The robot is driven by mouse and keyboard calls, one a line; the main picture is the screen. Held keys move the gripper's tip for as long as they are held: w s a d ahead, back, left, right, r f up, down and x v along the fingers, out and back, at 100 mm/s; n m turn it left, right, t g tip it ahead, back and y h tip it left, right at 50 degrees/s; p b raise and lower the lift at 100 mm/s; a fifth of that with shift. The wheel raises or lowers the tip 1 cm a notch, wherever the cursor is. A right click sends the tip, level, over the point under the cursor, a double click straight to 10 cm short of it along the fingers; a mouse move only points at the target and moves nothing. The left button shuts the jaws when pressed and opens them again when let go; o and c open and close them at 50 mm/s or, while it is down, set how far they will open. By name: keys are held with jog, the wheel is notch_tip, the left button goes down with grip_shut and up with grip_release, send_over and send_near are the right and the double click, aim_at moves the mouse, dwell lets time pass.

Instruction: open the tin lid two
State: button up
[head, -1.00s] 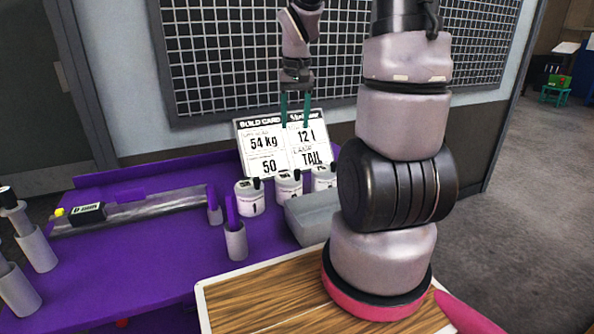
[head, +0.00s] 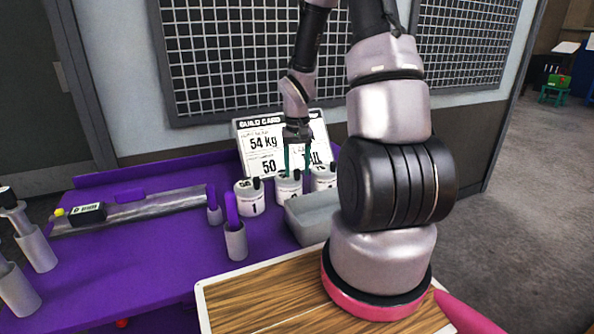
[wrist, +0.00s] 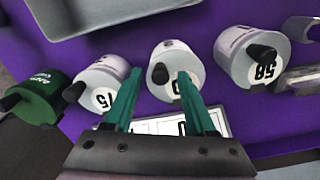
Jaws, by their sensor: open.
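Tin two (head: 286,192) is the middle of three white tins in a row on the purple bench. It also shows in the wrist view as the middle white tin (wrist: 171,55), upright. Its pale round lid (wrist: 181,92), with a black knob (wrist: 160,73), appears to be on; part of the lid is hidden by a finger. My gripper (head: 297,173) is open, with its green fingers pointing down just above tin two. In the wrist view the gripper (wrist: 157,80) has its fingertips on either side of the knob. Contact cannot be told.
White tins stand close on both sides, tin one (head: 249,199) left and another (head: 322,180) right. A grey tray (head: 312,218) sits in front. A green tin (wrist: 38,97) shows in the wrist view.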

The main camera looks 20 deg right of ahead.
jog(key=shift+f, duration=0.5)
grip_shut()
dwell(1.2)
